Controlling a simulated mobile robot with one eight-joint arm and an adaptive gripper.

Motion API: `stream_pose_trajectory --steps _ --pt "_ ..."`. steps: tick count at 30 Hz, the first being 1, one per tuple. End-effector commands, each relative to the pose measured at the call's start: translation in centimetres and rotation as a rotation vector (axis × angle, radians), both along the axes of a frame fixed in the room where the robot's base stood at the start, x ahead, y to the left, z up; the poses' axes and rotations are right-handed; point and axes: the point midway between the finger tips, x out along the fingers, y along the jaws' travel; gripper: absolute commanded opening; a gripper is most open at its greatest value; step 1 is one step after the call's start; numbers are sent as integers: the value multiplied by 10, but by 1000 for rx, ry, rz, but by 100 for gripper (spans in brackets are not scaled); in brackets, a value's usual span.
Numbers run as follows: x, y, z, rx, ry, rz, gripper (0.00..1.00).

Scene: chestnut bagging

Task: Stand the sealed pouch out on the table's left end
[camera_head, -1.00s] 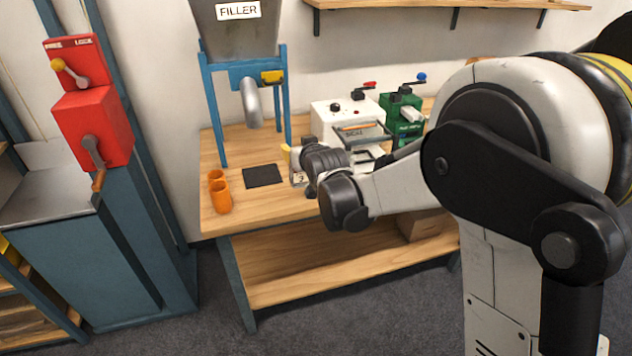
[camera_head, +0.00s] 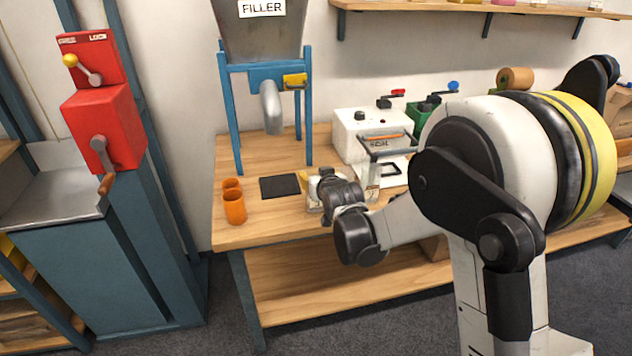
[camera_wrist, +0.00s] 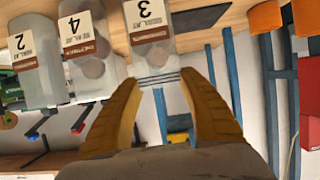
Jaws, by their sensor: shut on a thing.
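My gripper (camera_wrist: 160,82) has two yellow fingers closed around the sealed top edge of a clear pouch. This pouch (camera_wrist: 150,30) has a white label reading 3 and dark chestnuts inside. In the wrist view the scene is upside down, and the pouch's base runs out of frame, so I cannot tell whether it touches the table. In the head view my gripper (camera_head: 318,184) is over the table (camera_head: 240,237), right of the black mat, with the pouch (camera_head: 313,203) partly hidden behind my wrist. The table's left end holds orange cups.
Pouches labelled 4 (camera_wrist: 88,45) and 2 (camera_wrist: 32,65) stand beside the held one. Orange cups (camera_head: 235,207) stand at the table's front left. A white sealer (camera_head: 352,140) stands behind. Bare wood surrounds the mat.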

Motion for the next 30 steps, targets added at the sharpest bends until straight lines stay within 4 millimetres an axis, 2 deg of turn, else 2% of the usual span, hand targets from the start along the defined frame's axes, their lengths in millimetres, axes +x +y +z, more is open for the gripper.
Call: stream_pose_trajectory --steps 10,11,22,26,30 --pt "0 0 -3 0 0 0 7" --pt "0 0 -3 0 0 0 57" --pt "-1 0 1 0 0 0 57" --pt "-18 -5 10 0 0 0 57" --pt "-46 -13 24 0 0 0 57"
